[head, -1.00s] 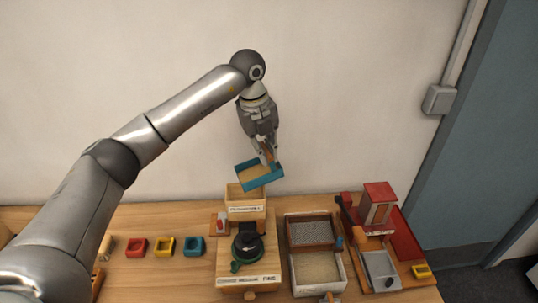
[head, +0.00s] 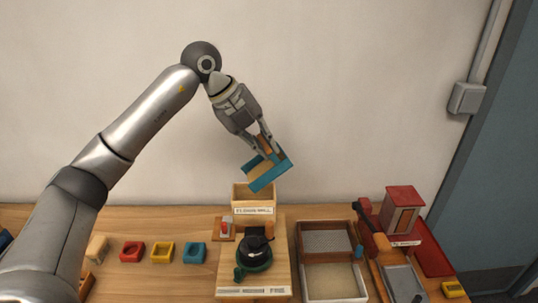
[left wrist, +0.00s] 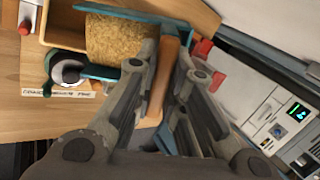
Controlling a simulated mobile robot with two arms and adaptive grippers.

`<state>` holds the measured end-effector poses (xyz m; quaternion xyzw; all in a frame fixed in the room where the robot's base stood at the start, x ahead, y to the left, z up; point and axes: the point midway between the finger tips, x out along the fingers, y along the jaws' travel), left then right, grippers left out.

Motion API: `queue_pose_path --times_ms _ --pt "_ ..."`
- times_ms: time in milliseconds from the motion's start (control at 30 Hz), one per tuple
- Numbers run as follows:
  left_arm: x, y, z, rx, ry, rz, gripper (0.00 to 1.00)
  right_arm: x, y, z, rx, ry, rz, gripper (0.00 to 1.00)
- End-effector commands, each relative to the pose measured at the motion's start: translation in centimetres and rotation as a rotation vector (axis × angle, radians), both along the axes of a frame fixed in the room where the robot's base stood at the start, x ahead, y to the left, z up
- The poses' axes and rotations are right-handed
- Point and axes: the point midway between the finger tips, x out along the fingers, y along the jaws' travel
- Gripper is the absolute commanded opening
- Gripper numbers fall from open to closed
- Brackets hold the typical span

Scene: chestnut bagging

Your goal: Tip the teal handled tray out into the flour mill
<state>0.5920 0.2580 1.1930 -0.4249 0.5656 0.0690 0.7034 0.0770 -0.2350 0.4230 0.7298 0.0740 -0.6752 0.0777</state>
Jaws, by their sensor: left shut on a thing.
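The teal handled tray (head: 270,181) hangs in the air just above the flour mill (head: 253,210), tilted with its left side lower. Tan grainy stuff lies inside it; it also shows in the left wrist view, beside the tray's teal wall (left wrist: 130,12). My left gripper (head: 262,146) is shut on the tray's brown handle (left wrist: 160,78). The mill's open wooden hopper stands below the tray, and I see no stuff falling into it. My right gripper is not in view.
A wooden box with grey and tan compartments (head: 297,262) stands right of the mill. Red (head: 132,251), yellow (head: 162,252) and blue (head: 194,252) blocks lie to the left. The wall is behind.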

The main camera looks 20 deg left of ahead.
Motion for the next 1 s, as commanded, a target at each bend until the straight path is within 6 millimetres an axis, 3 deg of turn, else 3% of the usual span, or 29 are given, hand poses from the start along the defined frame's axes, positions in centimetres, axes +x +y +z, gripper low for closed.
queue_pose_path --times_ms 33,600,1000 --pt "-0.1 0.2 -0.4 -0.013 -0.015 0.002 0.00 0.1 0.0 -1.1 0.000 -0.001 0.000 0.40" --pt "-1.6 1.9 0.2 -0.169 -0.158 0.002 0.00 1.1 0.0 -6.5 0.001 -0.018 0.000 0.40" --pt "-2.1 2.3 0.8 -0.214 -0.198 0.000 0.00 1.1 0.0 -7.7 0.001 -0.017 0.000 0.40"
